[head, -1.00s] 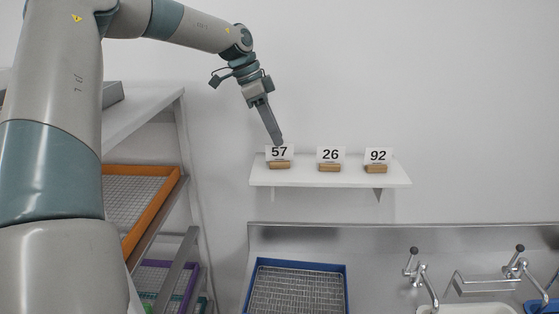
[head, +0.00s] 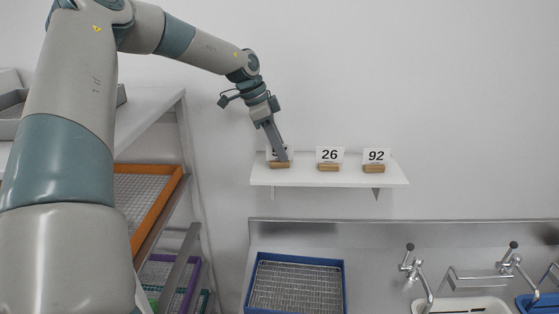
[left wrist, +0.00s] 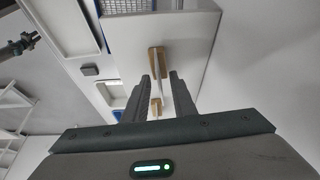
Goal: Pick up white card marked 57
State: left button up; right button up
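The white card marked 57 (head: 271,154) stands in a small wooden block (head: 280,165) at the left end of the white wall shelf. My left gripper (head: 284,158) comes down over it from above and hides most of its number. In the left wrist view my left gripper (left wrist: 160,77) has its two fingers apart. A thin pale edge, which looks like the card (left wrist: 158,87), lies between them with wood showing beyond. I see no clear contact of both fingers with the card. My right gripper is in neither view.
The shelf (head: 325,179) also holds card 26 (head: 330,155) and card 92 (head: 376,156) to the right, each in a wooden block. Below are a blue tray (head: 346,290) and a steel sink with taps. A rack with an orange tray (head: 166,200) stands left.

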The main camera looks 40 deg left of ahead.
pick_arm(q)
jog(key=shift+c, duration=0.7)
grip_shut()
jog(key=shift+r, duration=0.15)
jog(key=shift+r+b, duration=0.45)
jog(key=shift+r, duration=0.05)
notch_tip(320, 180, up, 27)
jog(key=b, duration=0.4)
jog(key=shift+f, duration=0.15)
